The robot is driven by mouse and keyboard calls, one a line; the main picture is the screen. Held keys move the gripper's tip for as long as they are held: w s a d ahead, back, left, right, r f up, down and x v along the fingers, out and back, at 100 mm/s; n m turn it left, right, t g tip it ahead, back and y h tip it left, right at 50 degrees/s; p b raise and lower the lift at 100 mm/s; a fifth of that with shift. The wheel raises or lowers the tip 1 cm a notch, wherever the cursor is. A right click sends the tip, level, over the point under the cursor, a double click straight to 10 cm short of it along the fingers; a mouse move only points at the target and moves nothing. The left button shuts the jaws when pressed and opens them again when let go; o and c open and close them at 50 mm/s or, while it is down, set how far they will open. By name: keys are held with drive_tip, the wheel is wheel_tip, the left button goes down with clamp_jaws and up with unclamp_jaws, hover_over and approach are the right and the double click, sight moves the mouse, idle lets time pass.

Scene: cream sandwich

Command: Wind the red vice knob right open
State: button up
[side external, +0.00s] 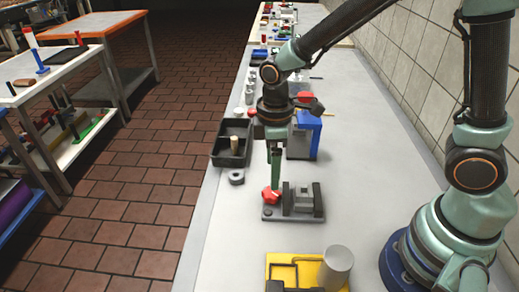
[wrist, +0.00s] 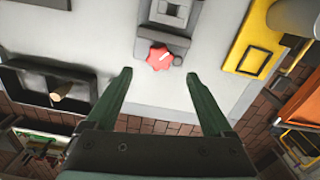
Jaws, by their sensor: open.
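The red vice knob (wrist: 159,58) shows in the wrist view as a lobed red disc with a pale mark, at the near end of the grey vice (wrist: 168,24). In the side view the knob (side external: 270,196) sits at the left end of the vice's dark base plate (side external: 290,214). My gripper (wrist: 158,84) is open, with one green finger on each side and nothing between the tips. In the wrist view the knob lies just beyond the fingertips. In the side view my gripper (side external: 274,180) points down close by the knob; whether it touches cannot be told.
A black tray (side external: 231,143) with a wooden peg stands behind and left, with a grey ring (side external: 236,177) in front of it. A blue box (side external: 304,138) stands behind the vice. A yellow fixture with a grey cylinder (side external: 337,268) is in front. The bench's left edge is near.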

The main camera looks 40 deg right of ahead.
sight(273, 192)
wheel_tip(273, 192, down, 7)
idle(0.3)
drive_tip(key=shift+c, duration=0.3)
clamp_jaws()
drive_tip(key=c, duration=1.3)
unclamp_jaws()
drive_tip(key=shift+n, duration=2.3)
drive_tip(key=o, duration=1.4)
drive_tip(key=shift+c, duration=0.2)
drive_tip(key=shift+s+r, duration=0.1)
drive_tip(key=shift+r, duration=0.05)
drive_tip(key=shift+w+r, duration=0.2)
drive_tip(key=shift+r, duration=3.8)
